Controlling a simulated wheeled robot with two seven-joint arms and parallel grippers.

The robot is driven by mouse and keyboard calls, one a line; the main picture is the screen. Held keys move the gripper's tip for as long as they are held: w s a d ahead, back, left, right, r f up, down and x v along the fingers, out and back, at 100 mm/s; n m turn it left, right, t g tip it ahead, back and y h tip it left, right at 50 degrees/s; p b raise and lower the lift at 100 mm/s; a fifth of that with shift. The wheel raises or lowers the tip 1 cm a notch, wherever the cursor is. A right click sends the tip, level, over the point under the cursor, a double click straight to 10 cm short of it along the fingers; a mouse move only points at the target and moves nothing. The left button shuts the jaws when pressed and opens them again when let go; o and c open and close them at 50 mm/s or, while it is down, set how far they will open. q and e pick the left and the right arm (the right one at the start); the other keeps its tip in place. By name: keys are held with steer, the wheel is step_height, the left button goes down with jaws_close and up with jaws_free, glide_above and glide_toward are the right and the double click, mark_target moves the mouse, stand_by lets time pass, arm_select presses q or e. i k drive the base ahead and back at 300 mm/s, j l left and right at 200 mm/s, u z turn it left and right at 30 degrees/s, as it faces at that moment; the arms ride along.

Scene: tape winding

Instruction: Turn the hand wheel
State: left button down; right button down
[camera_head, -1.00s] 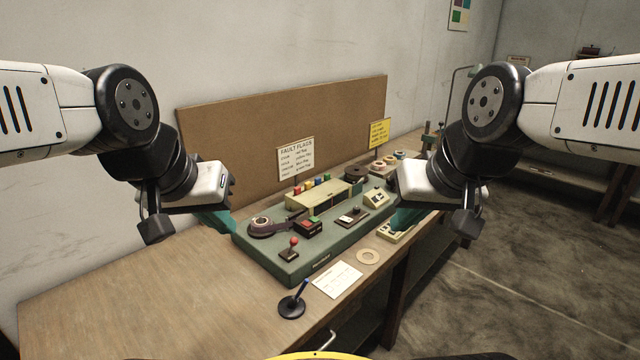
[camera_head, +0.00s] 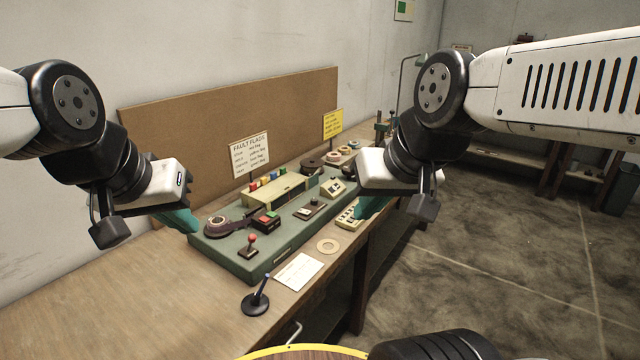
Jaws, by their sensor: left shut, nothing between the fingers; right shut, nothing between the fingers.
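A green tape-winding machine (camera_head: 222,255) sits on the bench, with a tape reel (camera_head: 218,222) at its left end and a dark round reel (camera_head: 312,164) at its far end. I cannot pick out a hand wheel for certain; the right gripper hides part of the machine's right side. My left gripper (camera_head: 182,221) is shut and empty, its teal fingers pointing down beside the machine's left end. My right gripper (camera_head: 369,208) is shut and empty, over the right front edge near a cream keypad box (camera_head: 348,217).
A fault-flags sign (camera_head: 249,155) and yellow sign (camera_head: 333,124) stand behind. The bench's left part (camera_head: 110,285) is clear.

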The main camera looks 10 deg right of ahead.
mark_target(345, 170)
steer(key=l+z, duration=0.2)
steer(key=z, duration=0.25)
steer(key=i+l+u, duration=0.1)
steer(key=l+u, duration=0.15)
steer(key=l, duration=0.4)
steer(key=l+u, duration=0.25)
steer(key=l, duration=0.4)
steer(key=i, duration=0.05)
